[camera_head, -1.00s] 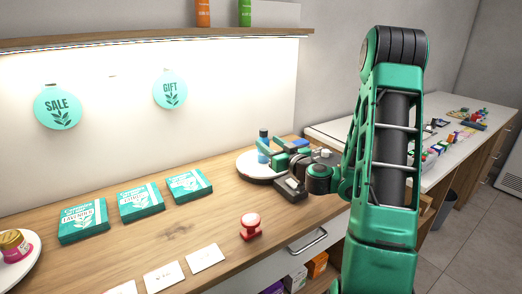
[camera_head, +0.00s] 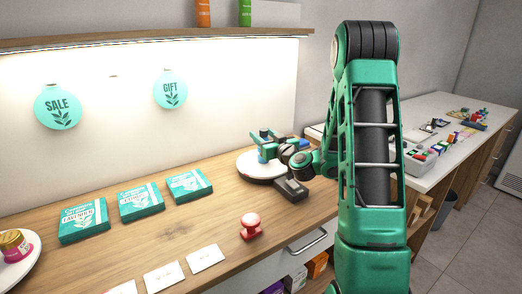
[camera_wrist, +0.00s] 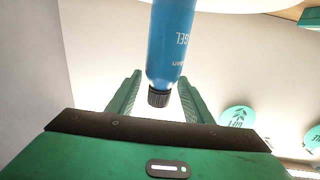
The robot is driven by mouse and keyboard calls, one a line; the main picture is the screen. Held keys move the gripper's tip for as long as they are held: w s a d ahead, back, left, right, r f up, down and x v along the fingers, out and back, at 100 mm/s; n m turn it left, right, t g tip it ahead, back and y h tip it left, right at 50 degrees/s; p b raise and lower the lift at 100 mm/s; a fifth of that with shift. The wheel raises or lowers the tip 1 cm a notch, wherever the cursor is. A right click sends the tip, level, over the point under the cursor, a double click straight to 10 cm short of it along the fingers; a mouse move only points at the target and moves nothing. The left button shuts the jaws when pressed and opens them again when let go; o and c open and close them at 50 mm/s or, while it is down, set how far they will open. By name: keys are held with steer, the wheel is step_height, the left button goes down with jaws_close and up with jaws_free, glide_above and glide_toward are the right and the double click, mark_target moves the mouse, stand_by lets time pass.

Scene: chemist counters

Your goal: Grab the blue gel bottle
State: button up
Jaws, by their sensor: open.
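The blue gel bottle (camera_wrist: 170,45) shows in the wrist view with its dark cap (camera_wrist: 158,97) toward my gripper (camera_wrist: 155,100). The two green fingers stand apart on either side of the cap, and I see no contact. In the head view the bottle (camera_head: 264,134) is mostly hidden behind my gripper (camera_head: 264,143), which is over the round white tray (camera_head: 249,170) at the back of the wooden counter. My gripper is open.
Several teal boxes (camera_head: 142,200) lie left along the counter. A red stamp-like object (camera_head: 250,226) and white cards (camera_head: 205,258) are near the front edge. A shelf (camera_head: 150,38) runs above.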

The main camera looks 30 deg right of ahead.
steer(key=w, duration=0.3)
steer(key=shift+w+d+r, duration=0.1)
steer(key=shift+w, duration=0.2)
jaws_close()
steer(key=shift+r, duration=0.1)
